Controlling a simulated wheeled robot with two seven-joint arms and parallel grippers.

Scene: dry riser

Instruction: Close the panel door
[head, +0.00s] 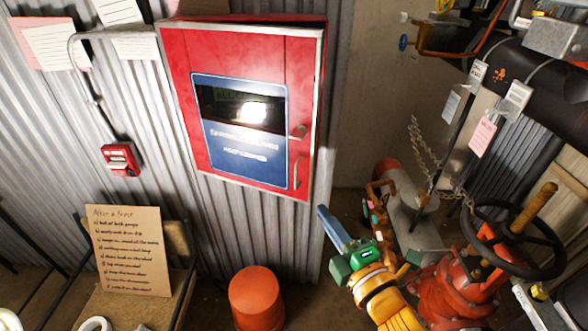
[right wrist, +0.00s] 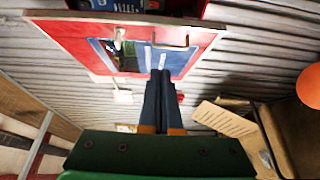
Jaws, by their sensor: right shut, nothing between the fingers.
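The panel door (head: 180,90) is the red front of a wall cabinet, with a blue label, a small dark window and a handle (head: 298,132) on its right side. It stands slightly ajar: a dark gap shows along its top and right edge. In the right wrist view the door (right wrist: 75,38) lies beyond the fingers, and part of the cabinet's inside shows at the top. My right gripper (head: 322,212) is shut and empty, below and right of the door's lower right corner, apparently clear of it. Its fingers also show in the right wrist view (right wrist: 164,74). My left gripper is not in view.
A red alarm box (head: 121,160) hangs on the corrugated wall. A cardboard notice (head: 128,250) stands at lower left, and an orange bucket (head: 257,298) is on the floor below the cabinet. A red valve with a black handwheel (head: 535,255) and chained pipework crowd the right.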

